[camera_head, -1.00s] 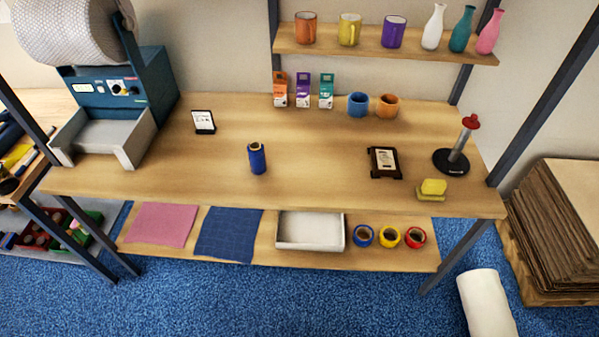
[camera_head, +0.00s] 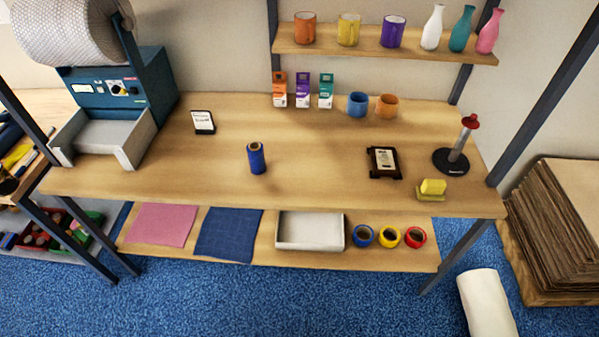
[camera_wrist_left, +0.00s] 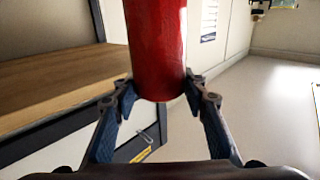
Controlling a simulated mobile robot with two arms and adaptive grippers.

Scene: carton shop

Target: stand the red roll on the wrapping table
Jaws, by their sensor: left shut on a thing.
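My left gripper (camera_wrist_left: 160,88) shows only in the left wrist view. It is shut on the red roll (camera_wrist_left: 157,45), with one finger on each side of the roll's near end. The roll's far end runs out of the top of that view. The head view shows neither of my grippers and not the held roll. The wrapping table (camera_head: 320,150) is in the middle of the head view. A dark blue roll (camera_head: 256,160) stands upright on it, left of the middle. My right gripper is in no view.
On the table, a blue machine with bubble wrap (camera_head: 110,90) stands left. A card stand (camera_head: 203,122), a dark framed plaque (camera_head: 383,162), a yellow sponge (camera_head: 432,188), a red-topped post (camera_head: 459,150), cartons and mugs stand around the blue roll. Bare tabletop lies between blue roll and plaque.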

